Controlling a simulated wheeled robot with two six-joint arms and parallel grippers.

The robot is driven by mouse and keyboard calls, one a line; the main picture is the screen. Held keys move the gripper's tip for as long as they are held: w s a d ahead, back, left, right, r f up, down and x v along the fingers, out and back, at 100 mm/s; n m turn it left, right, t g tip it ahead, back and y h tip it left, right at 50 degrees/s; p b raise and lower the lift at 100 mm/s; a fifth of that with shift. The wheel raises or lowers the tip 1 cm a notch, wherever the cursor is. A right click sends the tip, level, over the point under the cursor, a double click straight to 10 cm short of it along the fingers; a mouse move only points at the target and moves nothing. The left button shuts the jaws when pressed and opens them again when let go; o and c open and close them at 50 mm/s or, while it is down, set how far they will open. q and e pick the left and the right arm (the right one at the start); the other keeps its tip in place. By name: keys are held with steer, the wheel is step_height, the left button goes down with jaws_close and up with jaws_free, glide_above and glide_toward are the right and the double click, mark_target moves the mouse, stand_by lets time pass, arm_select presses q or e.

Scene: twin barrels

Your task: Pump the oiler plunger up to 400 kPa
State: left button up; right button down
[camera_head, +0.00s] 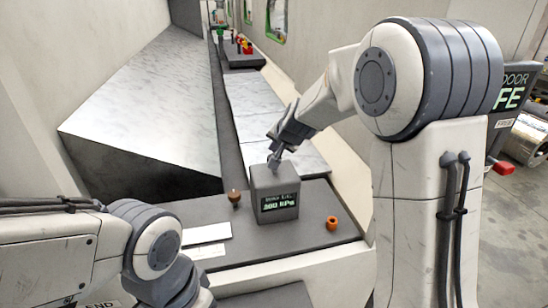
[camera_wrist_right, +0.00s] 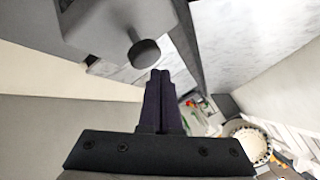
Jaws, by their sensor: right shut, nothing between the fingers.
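The grey box-shaped oiler (camera_head: 275,182) stands on the dark bench top in the head view. Its front display (camera_head: 279,203) shows a kPa reading in pale digits, too blurred to read surely. In the right wrist view the oiler (camera_wrist_right: 115,22) fills the upper left, and its round dark plunger knob (camera_wrist_right: 145,53) sticks out on a short stem. My right gripper (camera_head: 274,163) is at the top of the oiler, shut and empty. In the right wrist view its closed fingertips (camera_wrist_right: 160,72) are close to the knob; contact cannot be told. My left gripper is outside the views.
The dark bench (camera_head: 308,236) holds a small brown knobbed piece (camera_head: 234,198) left of the oiler and an orange ring-like piece (camera_head: 332,223) to its right. A white plate (camera_head: 207,233) lies at the left. Coloured parts (camera_head: 243,45) stand far back.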

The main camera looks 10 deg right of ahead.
stand_by(0.4)
steer(key=shift+f+b, duration=0.45)
steer(key=shift+f+b, duration=1.15)
stand_by(1.0)
steer(key=shift+r, duration=0.1)
steer(key=shift+r+p, duration=1.5)
steer(key=shift+r, duration=0.1)
step_height(320, 180, up, 5)
steer(key=p, duration=0.5)
